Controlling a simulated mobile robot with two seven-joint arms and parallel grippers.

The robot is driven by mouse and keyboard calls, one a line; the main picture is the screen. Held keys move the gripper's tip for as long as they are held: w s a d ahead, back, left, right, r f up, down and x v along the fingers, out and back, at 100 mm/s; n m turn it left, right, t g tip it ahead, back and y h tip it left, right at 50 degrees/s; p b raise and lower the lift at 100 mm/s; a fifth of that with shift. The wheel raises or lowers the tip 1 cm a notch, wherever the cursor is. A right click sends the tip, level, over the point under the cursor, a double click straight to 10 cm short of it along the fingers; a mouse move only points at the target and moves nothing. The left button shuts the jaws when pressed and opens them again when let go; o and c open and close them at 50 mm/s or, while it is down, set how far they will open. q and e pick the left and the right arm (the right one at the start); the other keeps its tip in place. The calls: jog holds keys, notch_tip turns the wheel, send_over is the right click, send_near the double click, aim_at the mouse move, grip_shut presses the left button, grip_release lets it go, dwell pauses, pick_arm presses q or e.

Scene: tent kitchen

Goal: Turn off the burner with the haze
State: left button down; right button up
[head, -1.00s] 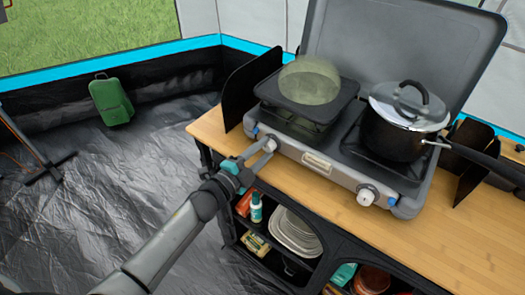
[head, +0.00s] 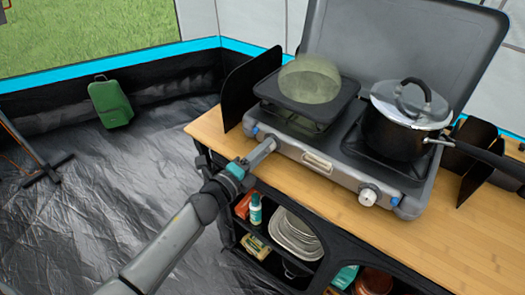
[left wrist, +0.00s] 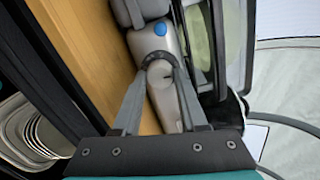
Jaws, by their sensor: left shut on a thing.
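A grey camping stove (head: 300,150) stands on the wooden counter with its lid raised. A pale greenish haze (head: 310,80) hangs over the dark square griddle (head: 306,102) on the left burner. My left gripper (head: 268,144) is at the stove's front left corner, shut on the left knob. In the left wrist view my fingers straddle this knob (left wrist: 159,66), below a blue corner piece (left wrist: 160,28). The fingers mostly hide the knob in the head view. The right knob (head: 369,194) is uncovered at the stove's front right. My right gripper is not in view.
A lidded black pot (head: 392,138) sits on the right burner, its handle reaching right. Black wind panels (head: 250,88) flank the stove. Shelves below hold plates (head: 294,232) and bottles.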

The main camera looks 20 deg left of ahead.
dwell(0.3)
pick_arm(q)
jog(key=shift+c, duration=2.2)
grip_release()
